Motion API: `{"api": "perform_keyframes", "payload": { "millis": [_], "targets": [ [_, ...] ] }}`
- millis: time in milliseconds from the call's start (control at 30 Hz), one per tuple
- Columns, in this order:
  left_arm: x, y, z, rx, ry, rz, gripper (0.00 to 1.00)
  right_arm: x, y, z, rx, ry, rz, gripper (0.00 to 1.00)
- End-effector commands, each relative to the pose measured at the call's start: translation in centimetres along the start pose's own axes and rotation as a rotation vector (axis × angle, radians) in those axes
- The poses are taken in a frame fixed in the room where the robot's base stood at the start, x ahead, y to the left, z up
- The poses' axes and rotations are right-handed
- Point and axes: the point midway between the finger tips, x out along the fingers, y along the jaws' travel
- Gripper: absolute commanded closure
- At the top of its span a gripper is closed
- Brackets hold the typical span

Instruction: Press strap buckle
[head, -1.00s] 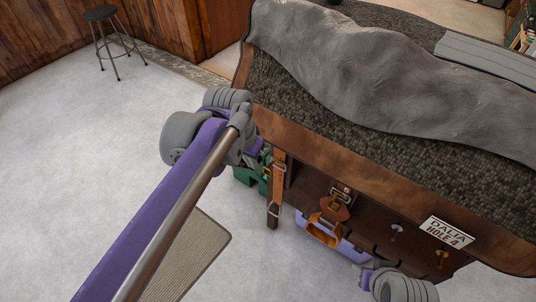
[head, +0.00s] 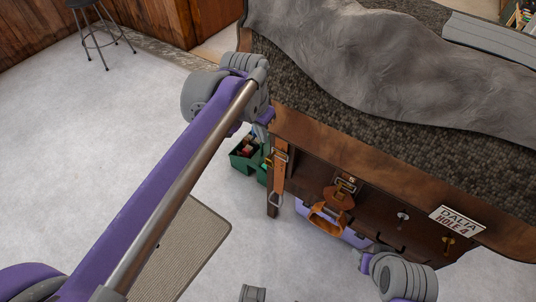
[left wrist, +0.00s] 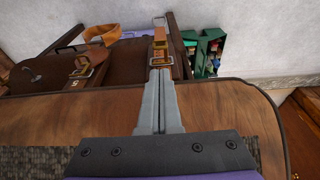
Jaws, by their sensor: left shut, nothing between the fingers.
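An orange-brown strap (head: 279,172) hangs down the left end of the dark wooden rack front, with a metal buckle near its lower part. The strap (left wrist: 160,38) also shows in the left wrist view, with one metal buckle (left wrist: 161,61) just beyond my fingertips and another at its far end. My left gripper (left wrist: 160,76) is shut and empty, its fingers pointing at the nearer buckle; I cannot tell whether they touch it. In the head view the left gripper (head: 261,133) is mostly hidden by its wrist. My right gripper (head: 363,260) is low near the rack front, its fingers unclear.
The rack's wooden top edge (head: 345,160) carries dark woven cloth and a grey cover (head: 380,65). A second brown strap (head: 335,198), hooks and a "DALIA HOLE 4" sign (head: 457,220) are on the front. Green bins (head: 240,155) stand on the floor. Floor at left is open.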

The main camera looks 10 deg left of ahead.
Motion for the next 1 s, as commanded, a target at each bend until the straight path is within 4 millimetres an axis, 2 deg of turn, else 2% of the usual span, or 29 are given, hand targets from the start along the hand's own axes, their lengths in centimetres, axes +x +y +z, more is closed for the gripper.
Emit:
{"api": "perform_keyframes", "payload": {
  "millis": [300,500,700,1000],
  "targets": [
    [6.8,0.0,0.1,0.001,0.000,0.000,1.00,0.7,0.0,0.5,0.000,-0.003,0.000,0.50],
    [10.4,0.0,0.0,0.000,0.000,0.000,1.00,1.0,0.0,0.7,0.000,-0.004,0.000,0.50],
    [12.3,0.0,0.0,0.000,0.000,0.000,1.00,1.1,0.0,0.7,0.000,-0.005,0.000,0.50],
    [12.7,0.0,0.0,0.000,0.000,0.000,1.00,1.1,0.0,0.8,0.000,-0.005,0.000,0.50]
  ]
}}
